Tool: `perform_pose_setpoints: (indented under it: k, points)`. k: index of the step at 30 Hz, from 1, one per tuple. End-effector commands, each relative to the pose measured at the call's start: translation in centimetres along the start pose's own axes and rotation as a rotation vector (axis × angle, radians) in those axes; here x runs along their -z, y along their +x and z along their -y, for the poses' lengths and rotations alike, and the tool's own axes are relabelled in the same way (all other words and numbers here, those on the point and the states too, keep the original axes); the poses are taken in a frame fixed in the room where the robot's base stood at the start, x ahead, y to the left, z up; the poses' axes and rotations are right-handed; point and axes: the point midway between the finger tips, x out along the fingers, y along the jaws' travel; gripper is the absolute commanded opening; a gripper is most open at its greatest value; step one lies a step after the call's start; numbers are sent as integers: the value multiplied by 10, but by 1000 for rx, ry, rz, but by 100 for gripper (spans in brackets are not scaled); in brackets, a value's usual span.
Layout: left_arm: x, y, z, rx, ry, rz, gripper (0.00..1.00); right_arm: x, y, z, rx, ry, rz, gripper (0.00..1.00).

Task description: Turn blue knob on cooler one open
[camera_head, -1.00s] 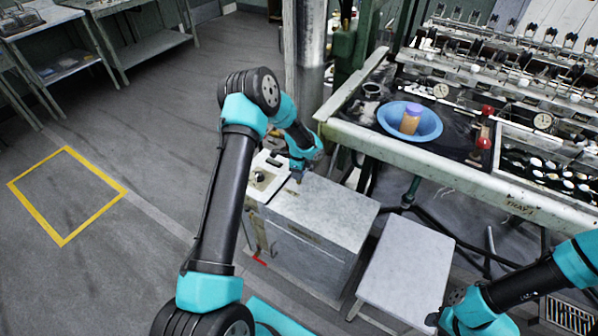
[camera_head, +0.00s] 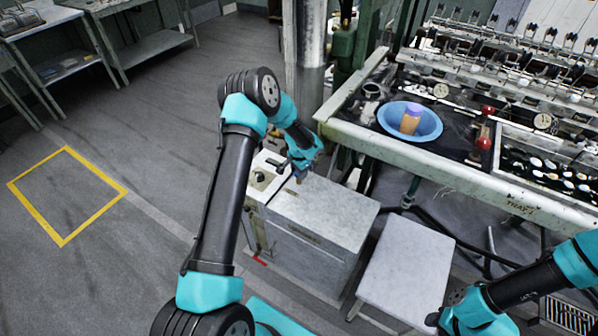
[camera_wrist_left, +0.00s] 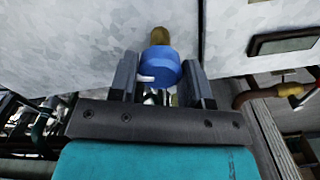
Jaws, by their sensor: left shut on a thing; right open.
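The cooler (camera_head: 325,215) is a pale grey box with a speckled top, left of the work table in the head view. The blue knob (camera_wrist_left: 159,67) shows in the left wrist view, on a brass fitting (camera_wrist_left: 160,36) against the pale metal wall. It has a small white mark on its side. My left gripper (camera_head: 300,170) is at the far end of the cooler; in the wrist view its two fingers (camera_wrist_left: 160,82) sit either side of the knob, shut on it. In the head view my arm hides the knob. My right gripper (camera_head: 440,318) is at the lower right, with its fingers barely visible.
A white stool (camera_head: 405,270) stands right of the cooler. Open floor lies left.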

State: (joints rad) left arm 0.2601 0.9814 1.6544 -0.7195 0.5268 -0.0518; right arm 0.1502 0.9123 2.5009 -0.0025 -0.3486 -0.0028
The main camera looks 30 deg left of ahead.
Motion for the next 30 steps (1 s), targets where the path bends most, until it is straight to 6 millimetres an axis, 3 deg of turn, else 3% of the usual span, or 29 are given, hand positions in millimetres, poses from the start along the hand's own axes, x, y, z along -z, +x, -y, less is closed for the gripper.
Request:
perform_pose_setpoints:
  k: [12, 28, 29, 30]
  points:
    - [0, 0, 0, 1, -236, 0, 20, 0, 0, 0, 0, 0, 0, 43]
    - [0, -1, 0, 0, -268, -1, 20, 0, 0, 0, 0, 0, 0, 43]
    - [0, -1, 0, 0, -268, -1, 46, 0, 0, 0, 0, 0, 0, 43]
    - [0, 0, 0, 0, -268, -1, 50, 0, 0, 0, 0, 0, 0, 43]
